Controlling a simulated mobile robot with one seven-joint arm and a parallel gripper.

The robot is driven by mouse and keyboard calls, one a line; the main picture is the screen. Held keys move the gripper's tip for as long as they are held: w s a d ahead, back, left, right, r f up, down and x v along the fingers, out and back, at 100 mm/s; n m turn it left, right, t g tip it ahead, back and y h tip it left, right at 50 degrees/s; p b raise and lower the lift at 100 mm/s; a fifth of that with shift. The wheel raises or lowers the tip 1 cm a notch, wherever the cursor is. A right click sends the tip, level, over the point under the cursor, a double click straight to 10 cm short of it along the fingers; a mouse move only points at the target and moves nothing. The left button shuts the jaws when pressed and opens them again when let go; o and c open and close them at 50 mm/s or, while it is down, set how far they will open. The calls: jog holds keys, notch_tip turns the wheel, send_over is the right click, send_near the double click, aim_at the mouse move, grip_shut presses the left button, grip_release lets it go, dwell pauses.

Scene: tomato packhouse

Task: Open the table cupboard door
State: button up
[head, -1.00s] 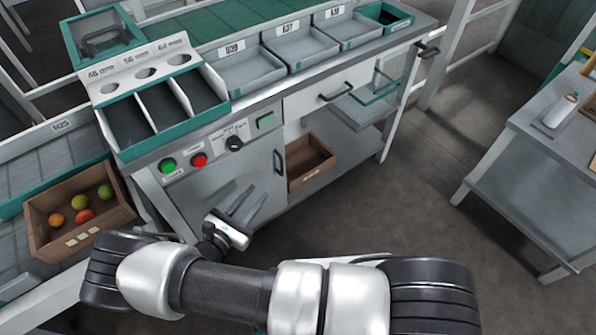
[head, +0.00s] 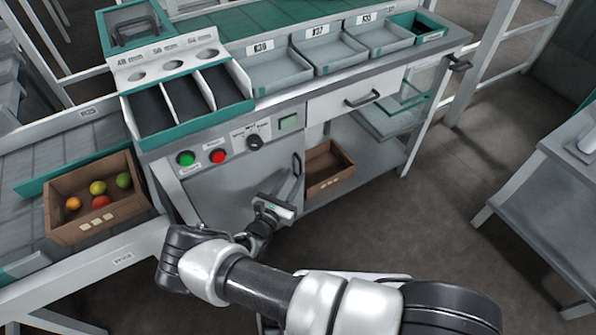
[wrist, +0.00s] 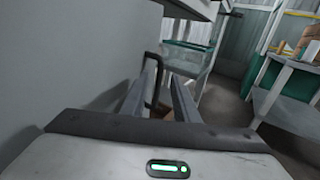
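The table cupboard door (head: 235,185) is a grey panel under the control strip, and it looks shut. Its dark upright bar handle (head: 297,165) is near the door's right edge. My gripper (head: 281,182) is in front of the door, just left of and below the handle. In the wrist view the door (wrist: 85,60) fills the left side. My gripper's two fingers (wrist: 161,78) are apart, and the handle (wrist: 150,57) shows in the gap between them. I cannot tell whether either finger touches it.
A wooden box (head: 328,168) stands on the open shelf right of the door. Above are a drawer handle (head: 362,99) and green and red buttons (head: 217,156). A crate of tomatoes (head: 100,222) is at left, a grey side table (head: 560,210) at right. The floor between is clear.

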aim_at(300, 167)
jog(key=shift+x, duration=2.05)
grip_shut()
